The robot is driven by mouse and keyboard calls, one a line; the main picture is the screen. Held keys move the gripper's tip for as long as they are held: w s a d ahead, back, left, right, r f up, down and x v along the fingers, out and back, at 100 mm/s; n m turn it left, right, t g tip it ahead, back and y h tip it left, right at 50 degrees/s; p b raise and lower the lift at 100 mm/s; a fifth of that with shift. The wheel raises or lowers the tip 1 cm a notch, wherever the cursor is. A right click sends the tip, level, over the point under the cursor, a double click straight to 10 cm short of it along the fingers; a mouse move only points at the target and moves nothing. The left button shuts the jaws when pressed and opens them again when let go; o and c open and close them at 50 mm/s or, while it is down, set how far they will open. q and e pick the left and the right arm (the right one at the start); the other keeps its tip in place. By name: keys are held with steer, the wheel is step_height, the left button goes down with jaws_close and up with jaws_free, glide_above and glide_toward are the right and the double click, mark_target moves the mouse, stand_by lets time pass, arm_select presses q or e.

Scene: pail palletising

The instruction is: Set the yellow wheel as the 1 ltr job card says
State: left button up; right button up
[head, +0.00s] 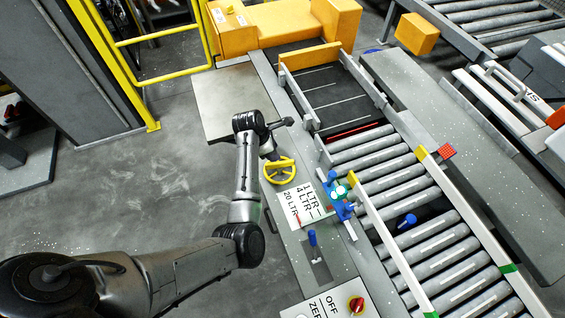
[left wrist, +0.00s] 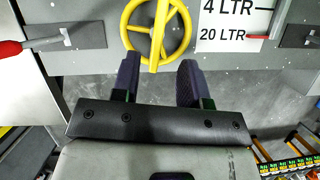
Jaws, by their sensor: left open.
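The yellow wheel (head: 281,171) is on the grey machine side panel in the head view. In the left wrist view the wheel (left wrist: 157,38) is at top centre, with its spokes and hub showing. The white scale plate (head: 304,204) beside it reads 1 LTR, 4 LTR and 20 LTR. In the left wrist view a red pointer (left wrist: 257,37) is level with the 20 LTR line. My left gripper (head: 270,151) is close to the wheel. Its open fingers (left wrist: 159,70) are spread at the wheel's near rim; contact cannot be told. No separate job card can be made out.
A blue-handled lever (head: 313,239) and a red OFF/ZERO knob (head: 356,304) are on the same panel. A blue clamp part (head: 340,199) stands beside the roller conveyor (head: 405,190). A yellow guard rail (head: 110,60) is at upper left. A red-handled lever (left wrist: 12,47) is left of the wheel.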

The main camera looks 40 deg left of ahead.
mark_target(282, 162)
arm_select(q)
steer(key=b+x, duration=0.1)
steer(key=x, duration=0.7)
steer(key=shift+w+d+f+b, duration=0.1)
steer(key=shift+f+b, duration=0.15)
steer(key=shift+b, duration=0.1)
steer(key=shift+w+f, duration=0.1)
steer(key=shift+f, duration=0.15)
steer(key=shift+d, duration=0.1)
steer(key=shift+c, duration=0.3)
jaws_close()
